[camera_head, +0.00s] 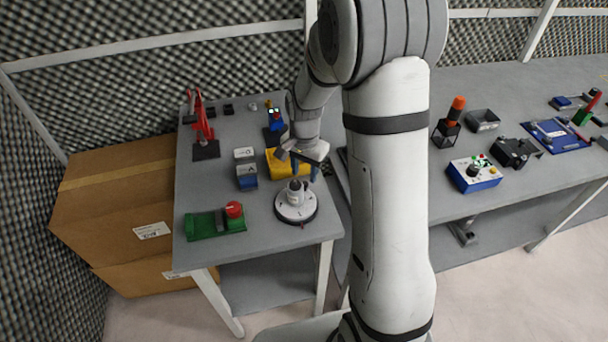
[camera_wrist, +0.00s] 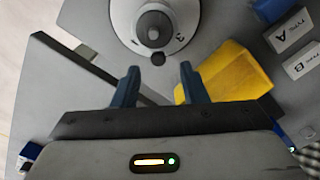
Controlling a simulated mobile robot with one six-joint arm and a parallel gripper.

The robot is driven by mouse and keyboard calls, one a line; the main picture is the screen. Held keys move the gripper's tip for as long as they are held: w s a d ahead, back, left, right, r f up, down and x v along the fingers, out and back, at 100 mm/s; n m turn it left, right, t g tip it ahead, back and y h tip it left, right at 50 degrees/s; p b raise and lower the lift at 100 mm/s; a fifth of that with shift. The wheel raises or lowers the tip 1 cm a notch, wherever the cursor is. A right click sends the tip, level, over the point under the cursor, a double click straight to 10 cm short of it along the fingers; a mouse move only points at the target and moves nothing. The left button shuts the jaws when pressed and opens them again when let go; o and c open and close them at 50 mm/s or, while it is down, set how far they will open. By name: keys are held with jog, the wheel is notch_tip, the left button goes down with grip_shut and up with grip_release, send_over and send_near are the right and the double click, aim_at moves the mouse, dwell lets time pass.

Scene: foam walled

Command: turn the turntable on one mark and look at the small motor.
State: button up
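The turntable (camera_head: 296,207) is a round white disc on a dark base near the front right corner of the left table. A short grey upright cylinder (camera_head: 295,190), possibly the small motor, stands at its middle. In the wrist view the turntable (camera_wrist: 118,22) is cut off by the top edge, with the cylinder (camera_wrist: 153,27) seen from above. A "3" mark and a dark knob show at its near rim. My gripper (camera_wrist: 160,72) is open and empty, its two blue fingers apart and pointing towards the turntable. In the head view my gripper (camera_head: 304,170) is just behind and above it.
A yellow bin (camera_head: 284,163) is close behind the turntable; it also shows right of my fingers (camera_wrist: 232,75). A green block with a red knob (camera_head: 216,219) lies to the left. Labelled blocks (camera_head: 246,170) and a red clamp (camera_head: 204,130) stand further back.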

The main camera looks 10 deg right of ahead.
aim_at(305, 183)
jog(key=shift+f, duration=1.75)
grip_shut()
jog(key=shift+a, duration=0.1)
